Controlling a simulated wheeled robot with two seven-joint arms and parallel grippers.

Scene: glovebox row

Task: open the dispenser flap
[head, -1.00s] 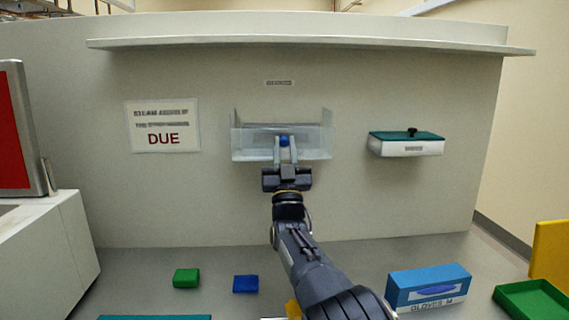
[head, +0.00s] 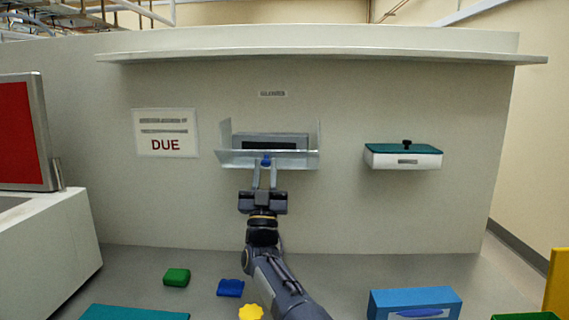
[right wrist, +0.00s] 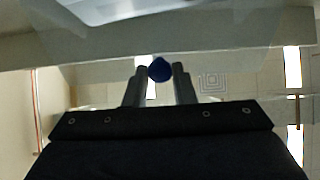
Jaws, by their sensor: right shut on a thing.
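The dispenser (head: 313,140) is a pale grey unit on the wall with clear side plates, under a small label. Its flap (head: 230,158) is tilted out and down, and a dark slot (head: 285,143) shows behind it. My right gripper (head: 265,164) is shut on the blue knob (head: 266,160) at the flap's front. In the right wrist view the blue knob (right wrist: 160,69) sits between the two fingertips, with the flap's pale edge (right wrist: 240,54) just beyond. My left gripper is in neither view.
A white box with a teal lid (head: 403,157) is on the wall at right. A DUE sign (head: 166,133) hangs at left. A shelf (head: 320,54) runs above. Below lie a green block (head: 176,277), a blue block (head: 230,288) and a blue glove box (head: 414,303).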

